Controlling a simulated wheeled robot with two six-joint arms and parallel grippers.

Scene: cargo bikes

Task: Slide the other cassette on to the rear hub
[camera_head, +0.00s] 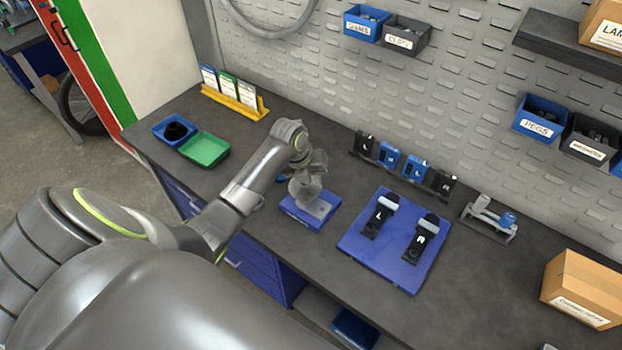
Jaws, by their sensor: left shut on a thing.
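My left gripper (308,165) reaches over the bench from the left, pointing down above a small blue stand (321,212). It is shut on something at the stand. A grey, rounded shape (304,191) shows just under the fingers; it looks like a cassette at the hub, but I cannot tell the two apart or see how far one sits on the other. A dark round part, perhaps a cassette, (176,131) lies in a blue tray (160,133) at the back left. The green tray (206,149) beside it looks empty. My right gripper is not in view.
Right of the stand, a blue board (385,273) holds two black parts marked L and R. Behind it stands a row of black and blue lettered holders (390,157). A yellow card rack (235,104) is at the back left. A cardboard box (581,289) sits at right.

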